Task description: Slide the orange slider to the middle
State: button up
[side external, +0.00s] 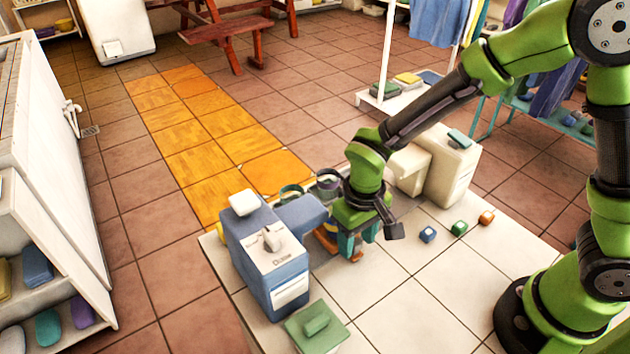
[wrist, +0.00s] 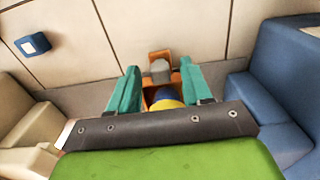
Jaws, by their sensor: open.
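The orange slider appears to be the orange part (wrist: 158,57) with a grey middle, low between the blue and cream units in the wrist view. In the side external view only bits of orange (side external: 326,241) show beside my fingers; the rest is hidden behind them. My gripper (side external: 351,247) points down there with its teal fingers apart. In the wrist view my gripper (wrist: 161,70) has one finger on each side of the orange part, with nothing clearly clamped. I cannot tell whether the fingers touch it. A yellow and blue round part shows nearer the palm.
A blue dispenser-like unit (side external: 265,260) stands close left of my gripper, and a cream one (side external: 450,165) stands to the right.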

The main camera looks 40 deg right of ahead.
grip_shut()
dwell(0.3)
jog(key=d, duration=0.6)
grip_release()
notch_tip(320, 180, up, 17)
dwell(0.7)
